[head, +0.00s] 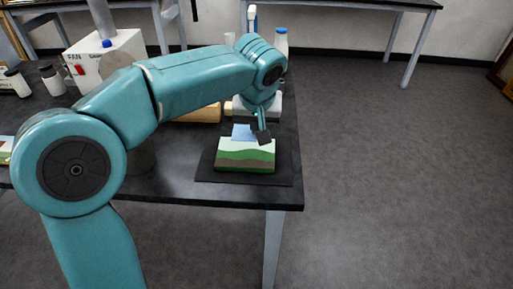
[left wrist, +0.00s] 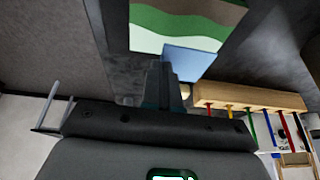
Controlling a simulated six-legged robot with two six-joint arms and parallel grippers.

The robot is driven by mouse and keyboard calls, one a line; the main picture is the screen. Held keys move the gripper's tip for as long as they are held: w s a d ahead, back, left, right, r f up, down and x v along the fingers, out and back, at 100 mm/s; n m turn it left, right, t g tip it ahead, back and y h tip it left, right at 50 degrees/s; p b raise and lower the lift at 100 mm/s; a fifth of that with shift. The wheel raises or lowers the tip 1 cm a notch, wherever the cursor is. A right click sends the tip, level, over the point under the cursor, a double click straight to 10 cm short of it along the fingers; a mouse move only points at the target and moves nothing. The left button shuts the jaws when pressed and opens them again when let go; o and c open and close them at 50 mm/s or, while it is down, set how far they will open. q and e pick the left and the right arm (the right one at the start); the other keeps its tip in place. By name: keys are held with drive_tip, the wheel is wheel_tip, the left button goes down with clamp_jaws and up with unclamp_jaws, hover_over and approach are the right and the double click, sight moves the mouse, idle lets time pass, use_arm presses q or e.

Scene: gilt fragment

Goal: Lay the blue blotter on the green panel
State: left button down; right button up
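The green panel (head: 245,158) is a block painted with wavy green, brown and pale bands, lying on a dark mat (head: 205,172) near the table's front right corner. It also shows at the top of the left wrist view (left wrist: 185,25). The blue blotter (head: 240,131) is a small light blue sheet over the panel's back edge; it also shows in the left wrist view (left wrist: 192,62). My left gripper (head: 262,137) is above the panel's right back part, its fingers close together on the blotter's edge. I cannot tell whether the blotter touches the panel. My right gripper is out of view.
A wooden rack (left wrist: 248,96) with coloured handles stands behind the panel. A white box (head: 105,58), small jars (head: 52,78) and a blue-capped bottle (head: 281,40) stand farther back or left. The black table (head: 270,195) ends just right of the mat; open floor lies beyond.

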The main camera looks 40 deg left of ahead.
sight(257, 151)
use_arm(q)
wheel_tip(257, 151, down, 6)
drive_tip(key=shift+w+b, duration=0.15)
drive_tip(key=shift+b, duration=0.4)
drive_tip(key=shift+r, duration=0.1)
drive_tip(key=shift+f, duration=0.25)
drive_tip(key=c, duration=1.4)
unclamp_jaws()
drive_tip(key=shift+r, duration=0.1)
